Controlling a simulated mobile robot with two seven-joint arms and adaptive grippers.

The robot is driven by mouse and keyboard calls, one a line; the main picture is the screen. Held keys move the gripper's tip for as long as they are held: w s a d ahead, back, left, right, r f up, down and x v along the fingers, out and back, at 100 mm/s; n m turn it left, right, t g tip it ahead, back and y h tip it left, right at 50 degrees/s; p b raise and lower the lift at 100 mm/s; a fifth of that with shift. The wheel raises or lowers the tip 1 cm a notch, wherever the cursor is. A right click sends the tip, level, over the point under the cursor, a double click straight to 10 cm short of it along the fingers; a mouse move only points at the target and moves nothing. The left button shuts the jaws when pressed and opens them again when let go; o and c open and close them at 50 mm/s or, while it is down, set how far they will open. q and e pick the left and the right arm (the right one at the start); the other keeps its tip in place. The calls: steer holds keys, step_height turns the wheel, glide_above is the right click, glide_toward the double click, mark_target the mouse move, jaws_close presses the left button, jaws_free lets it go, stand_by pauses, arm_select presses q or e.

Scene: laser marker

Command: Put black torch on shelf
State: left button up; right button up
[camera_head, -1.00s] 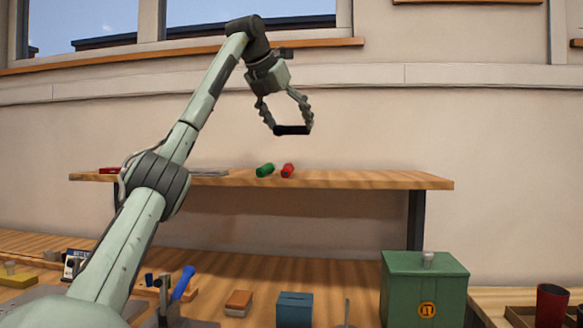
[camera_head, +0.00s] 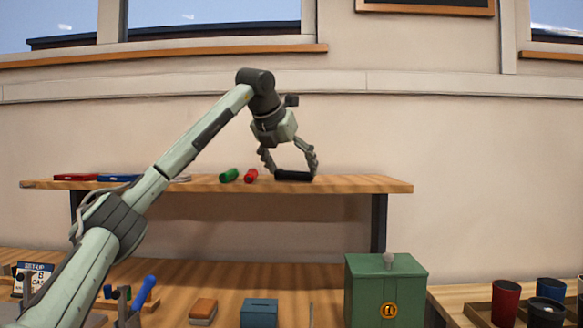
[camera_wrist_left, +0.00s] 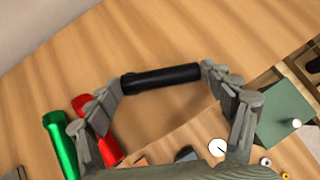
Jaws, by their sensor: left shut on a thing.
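The black torch (camera_head: 294,176) is a short black cylinder held lengthwise between the fingertips of my left gripper (camera_head: 290,173). In the head view it is at the top surface of the wooden shelf (camera_head: 350,185), right of the red torch (camera_head: 251,176). I cannot tell whether it touches the board. In the left wrist view the torch (camera_wrist_left: 160,78) spans between the two fingers of my left gripper (camera_wrist_left: 163,80), with the shelf wood (camera_wrist_left: 60,75) behind it. My right gripper is not in view.
A green torch (camera_head: 229,175) lies left of the red one. Flat red (camera_head: 76,177) and blue (camera_head: 118,177) items lie at the shelf's left. The shelf's right end is clear. A green box (camera_head: 386,290) stands on the bench below, with cups (camera_head: 506,302) to its right.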

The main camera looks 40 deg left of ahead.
arm_select(q)
steer(key=shift+f, duration=0.1)
steer(key=o, duration=1.2)
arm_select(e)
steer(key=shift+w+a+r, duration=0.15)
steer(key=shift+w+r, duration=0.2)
arm_select(q)
steer(key=shift+s+d+r, duration=0.1)
steer(key=shift+s+r, duration=0.15)
steer(key=shift+r, duration=0.15)
steer(key=v, duration=1.1)
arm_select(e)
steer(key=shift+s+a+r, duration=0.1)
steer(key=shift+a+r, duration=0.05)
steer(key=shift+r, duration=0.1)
arm_select(q)
steer(key=shift+s+r, duration=0.1)
steer(key=shift+r, duration=0.05)
